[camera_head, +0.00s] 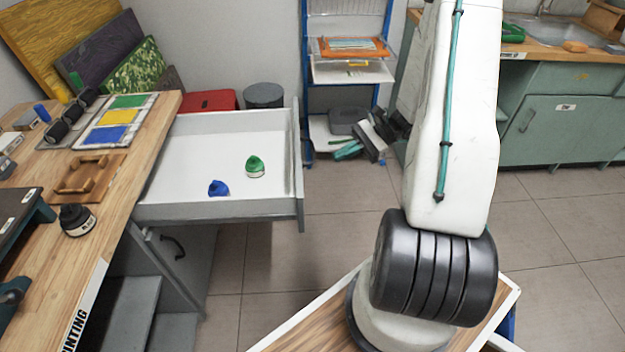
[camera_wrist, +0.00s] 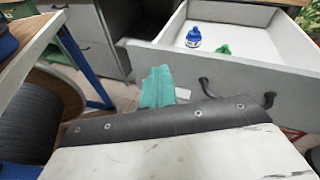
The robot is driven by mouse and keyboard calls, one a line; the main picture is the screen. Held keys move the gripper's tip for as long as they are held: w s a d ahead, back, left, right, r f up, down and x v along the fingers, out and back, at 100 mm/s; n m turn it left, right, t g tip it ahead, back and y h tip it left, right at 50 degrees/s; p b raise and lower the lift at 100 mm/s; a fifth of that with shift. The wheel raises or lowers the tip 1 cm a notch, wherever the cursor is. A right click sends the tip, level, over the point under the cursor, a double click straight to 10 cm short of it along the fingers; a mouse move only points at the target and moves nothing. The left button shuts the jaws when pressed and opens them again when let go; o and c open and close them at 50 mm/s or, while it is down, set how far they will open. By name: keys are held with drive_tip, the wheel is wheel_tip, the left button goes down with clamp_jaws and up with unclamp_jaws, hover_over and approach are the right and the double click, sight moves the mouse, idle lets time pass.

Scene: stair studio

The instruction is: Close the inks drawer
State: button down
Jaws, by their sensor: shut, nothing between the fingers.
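The inks drawer (camera_head: 222,209) is pulled out from the workbench on the left in the head view. A blue ink bottle (camera_head: 219,188) and a green ink bottle (camera_head: 255,167) stand inside it. Its grey front panel (camera_wrist: 235,80) and dark bow handle (camera_wrist: 268,99) show in the wrist view, with the handle partly hidden by my wrist. My gripper (camera_head: 340,150) is to the right of the drawer front in the head view, apart from it. Its teal fingers (camera_wrist: 158,87) are shut and empty, left of the handle in the wrist view.
A blue-framed rack (camera_head: 347,75) stands behind my gripper. A red box (camera_head: 208,101) and a grey bin (camera_head: 263,95) are behind the drawer. Floor in front of the drawer is clear.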

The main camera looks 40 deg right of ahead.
drive_tip(key=s+d+f+m+t, duration=0.2)
drive_tip(key=d+f+m+t, duration=0.35)
drive_tip(key=f, duration=0.45)
drive_tip(key=x, duration=1.3)
drive_tip(key=shift+w+a+f+t, duration=0.2)
drive_tip(key=shift+w+a+t, duration=0.05)
drive_tip(key=shift+w+t, duration=0.1)
drive_tip(key=shift+m, duration=0.25)
